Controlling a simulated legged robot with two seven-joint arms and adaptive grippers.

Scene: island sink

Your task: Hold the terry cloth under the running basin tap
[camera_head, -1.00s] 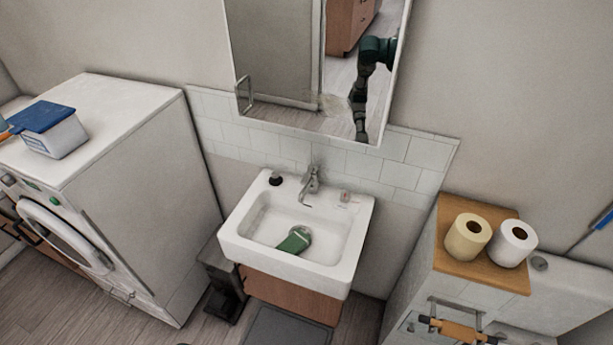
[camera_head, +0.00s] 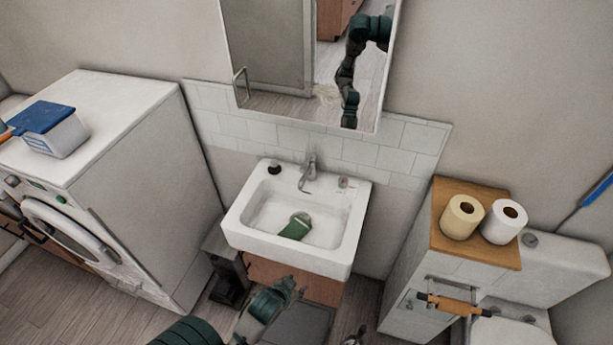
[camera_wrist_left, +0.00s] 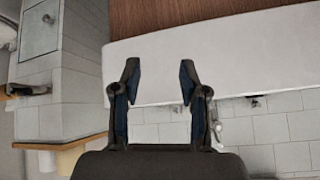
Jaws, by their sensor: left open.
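A green cloth (camera_head: 294,227) lies on the floor of the white basin (camera_head: 342,250), below the tap (camera_head: 308,176). No stream of water can be made out under the tap. My left gripper (camera_head: 296,288) is low in front of the basin, apart from the cloth. In the left wrist view its fingers (camera_wrist_left: 160,82) are spread with nothing between them, facing the white basin side (camera_wrist_left: 225,60); the cloth is not visible there. A small dark part of my right gripper (camera_head: 355,336) shows at the bottom edge; its fingers are not clear.
A mirror (camera_head: 285,60) hangs above the basin. A washing machine (camera_head: 130,150) stands left, with a blue-lidded box (camera_head: 58,140) on it. A cabinet with a wooden top (camera_head: 440,243) and two paper rolls (camera_head: 462,216) stands right, beside a toilet (camera_head: 565,265). A dark bin (camera_head: 226,275) is left of the basin cabinet.

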